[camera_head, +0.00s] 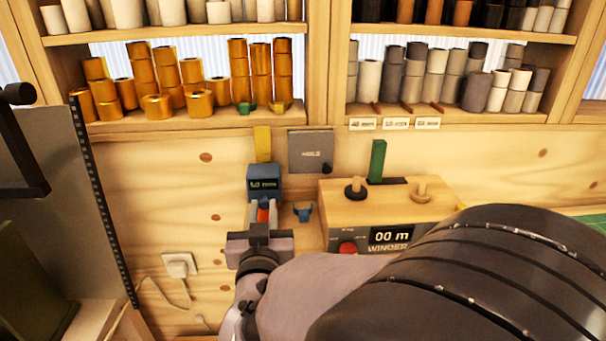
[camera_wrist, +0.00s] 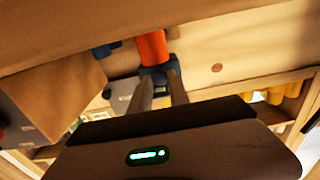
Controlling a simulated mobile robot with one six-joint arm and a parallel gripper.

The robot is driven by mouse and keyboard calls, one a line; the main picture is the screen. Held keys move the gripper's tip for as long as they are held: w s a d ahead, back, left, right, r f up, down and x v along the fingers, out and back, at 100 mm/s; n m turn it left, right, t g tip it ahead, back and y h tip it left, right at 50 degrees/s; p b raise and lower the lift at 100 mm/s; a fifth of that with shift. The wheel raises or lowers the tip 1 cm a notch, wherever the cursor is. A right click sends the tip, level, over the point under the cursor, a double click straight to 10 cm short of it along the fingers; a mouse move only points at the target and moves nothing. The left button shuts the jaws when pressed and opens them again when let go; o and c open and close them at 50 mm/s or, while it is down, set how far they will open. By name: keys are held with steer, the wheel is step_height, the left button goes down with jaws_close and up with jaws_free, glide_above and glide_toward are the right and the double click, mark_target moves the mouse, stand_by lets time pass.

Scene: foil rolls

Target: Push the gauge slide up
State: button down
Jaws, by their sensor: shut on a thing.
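The gauge is a blue-grey box (camera_head: 264,183) with a small display, fixed to the plywood wall with a yellow strip (camera_head: 262,143) above it. An orange-red piece, apparently the gauge slide (camera_head: 263,215), sits just below the box. It also shows in the wrist view (camera_wrist: 152,45), beside the dark blue part of the gauge (camera_wrist: 158,72). My gripper (camera_head: 263,222) is at the orange-red piece from the front, with its fingers closed in on it. In the wrist view the two fingers (camera_wrist: 159,88) reach up to its end; the exact contact is partly hidden.
A wooden winder box (camera_head: 387,207) with pegs, a green upright and a display stands close on the right. A small blue clip (camera_head: 303,211) lies between. Shelves of gold rolls (camera_head: 165,78) and grey rolls (camera_head: 415,75) are above. A wall socket (camera_head: 180,265) is lower left.

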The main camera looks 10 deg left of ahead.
mark_target(260, 176)
steer(key=shift+r, duration=0.1)
step_height(260, 176, up, 8)
steer(key=p, duration=0.3)
steer(key=shift+p, duration=0.3)
steer(key=c, duration=1.3)
jaws_free()
steer(key=shift+w, duration=0.15)
steer(key=shift+o, duration=0.2)
